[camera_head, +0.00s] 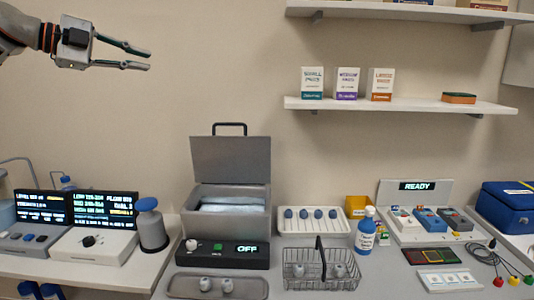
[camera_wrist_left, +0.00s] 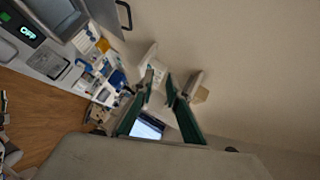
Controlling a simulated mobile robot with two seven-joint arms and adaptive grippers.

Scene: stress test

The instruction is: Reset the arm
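My left gripper (camera_head: 148,59) comes in from the upper left in the head view, held high against the bare wall. Its two long dark green fingers are spread apart with nothing between them. In the left wrist view the gripper (camera_wrist_left: 160,82) also shows its fingers apart and empty, with the shelf and the counter far beyond. My right gripper is not in view.
Below is a counter with an open grey box (camera_head: 230,223), a black unit reading OFF (camera_head: 222,256), a wire basket (camera_head: 320,272), a blue bottle (camera_head: 366,232) and a READY station (camera_head: 417,222). Wall shelves (camera_head: 400,105) stand at right. Space around the left gripper is clear.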

